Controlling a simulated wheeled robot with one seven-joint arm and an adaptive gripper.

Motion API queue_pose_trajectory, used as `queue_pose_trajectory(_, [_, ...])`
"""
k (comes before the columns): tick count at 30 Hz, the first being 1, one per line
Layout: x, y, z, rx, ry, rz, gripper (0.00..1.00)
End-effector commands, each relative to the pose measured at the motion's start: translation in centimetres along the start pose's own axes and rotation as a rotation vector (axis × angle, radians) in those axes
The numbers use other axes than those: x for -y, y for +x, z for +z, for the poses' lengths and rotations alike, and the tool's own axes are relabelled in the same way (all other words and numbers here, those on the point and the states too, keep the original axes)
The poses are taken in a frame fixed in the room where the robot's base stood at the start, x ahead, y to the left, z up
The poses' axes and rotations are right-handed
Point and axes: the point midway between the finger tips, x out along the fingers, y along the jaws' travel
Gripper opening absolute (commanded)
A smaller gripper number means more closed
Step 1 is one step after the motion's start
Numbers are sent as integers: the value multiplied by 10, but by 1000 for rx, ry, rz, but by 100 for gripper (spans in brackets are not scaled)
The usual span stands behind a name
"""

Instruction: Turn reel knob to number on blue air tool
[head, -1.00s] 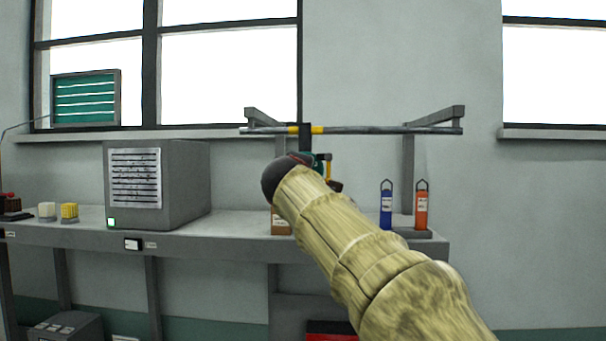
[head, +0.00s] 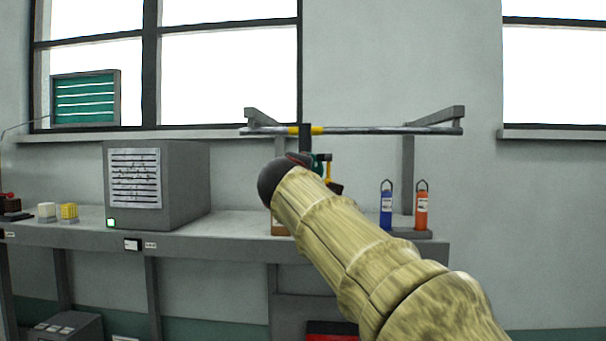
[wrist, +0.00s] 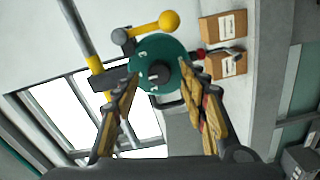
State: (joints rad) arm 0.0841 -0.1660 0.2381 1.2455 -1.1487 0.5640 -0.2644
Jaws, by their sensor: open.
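The reel's teal disc (wrist: 150,58) with a dark central knob (wrist: 157,76) is in the wrist view. Pale marks on the disc are too small to read. My gripper (wrist: 160,80) is open, with one finger on each side of the knob; I cannot tell whether either touches it. In the head view the reel (head: 318,168) hangs below a rail, mostly hidden behind my arm. A blue tool (head: 386,208) with a top loop and white label stands on the bench at right; its number is not legible.
An orange tool (head: 421,208) stands beside the blue one. The grey rail (head: 380,131) runs above the bench. A yellow ball-ended lever (wrist: 168,20) sits next to the reel, with cardboard boxes (wrist: 222,27) beyond. A grey cabinet (head: 185,185) stands at left.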

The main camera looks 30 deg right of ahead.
Motion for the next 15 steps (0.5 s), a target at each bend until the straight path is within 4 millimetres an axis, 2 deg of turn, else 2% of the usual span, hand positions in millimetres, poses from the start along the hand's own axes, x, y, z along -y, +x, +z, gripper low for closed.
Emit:
queue_pose_trajectory(9, [0, -64, 0, -2, 1, 0, 43])
queue_pose_trajectory(15, [1, -89, -1, -1, -1, -1, 43])
